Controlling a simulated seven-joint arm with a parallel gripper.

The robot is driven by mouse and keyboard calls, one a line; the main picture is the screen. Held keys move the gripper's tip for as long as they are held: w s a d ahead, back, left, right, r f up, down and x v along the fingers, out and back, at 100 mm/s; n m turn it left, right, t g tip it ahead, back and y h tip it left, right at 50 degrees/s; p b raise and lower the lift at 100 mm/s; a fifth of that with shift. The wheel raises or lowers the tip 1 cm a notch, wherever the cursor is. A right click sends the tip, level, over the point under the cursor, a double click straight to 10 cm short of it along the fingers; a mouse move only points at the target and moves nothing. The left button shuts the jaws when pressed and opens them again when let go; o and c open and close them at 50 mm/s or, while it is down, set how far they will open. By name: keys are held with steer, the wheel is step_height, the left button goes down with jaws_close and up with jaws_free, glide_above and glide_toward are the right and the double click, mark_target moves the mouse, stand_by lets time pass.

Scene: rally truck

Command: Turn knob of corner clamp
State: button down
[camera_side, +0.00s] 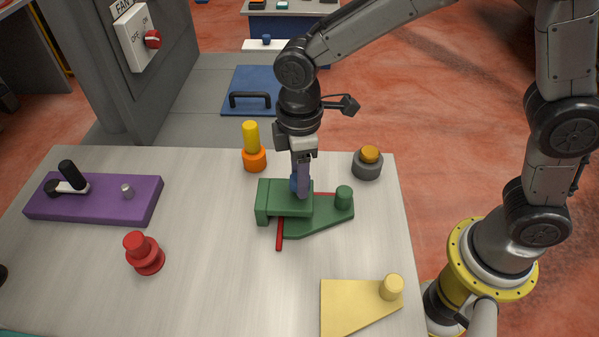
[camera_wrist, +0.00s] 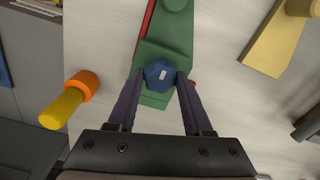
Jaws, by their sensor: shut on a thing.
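The green corner clamp (camera_side: 318,222) lies on the table in the side view, with red bars showing at its edge. It also shows in the wrist view (camera_wrist: 168,38). Its blue knob (camera_wrist: 159,76) has a white mark on top and sits between my fingertips in the wrist view. In the side view the knob (camera_side: 293,184) is mostly hidden behind a finger. My gripper (camera_side: 300,188) points down over the clamp and is shut on the knob, with one finger on each side (camera_wrist: 159,78).
An orange and yellow piece (camera_side: 254,150) and a grey knob with orange top (camera_side: 367,163) stand close behind the clamp. A yellow plate (camera_side: 350,305), a red knob (camera_side: 143,252) and a purple block (camera_side: 120,200) are around it.

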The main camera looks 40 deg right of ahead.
steer(key=shift+m, duration=0.3)
steer(key=m, duration=0.4)
steer(key=shift+r, duration=0.1)
steer(key=m, duration=0.6)
steer(key=shift+r, duration=0.1)
steer(key=shift+w, duration=0.1)
stand_by(0.3)
steer(key=c, duration=0.6)
jaws_free()
steer(key=o, duration=0.3)
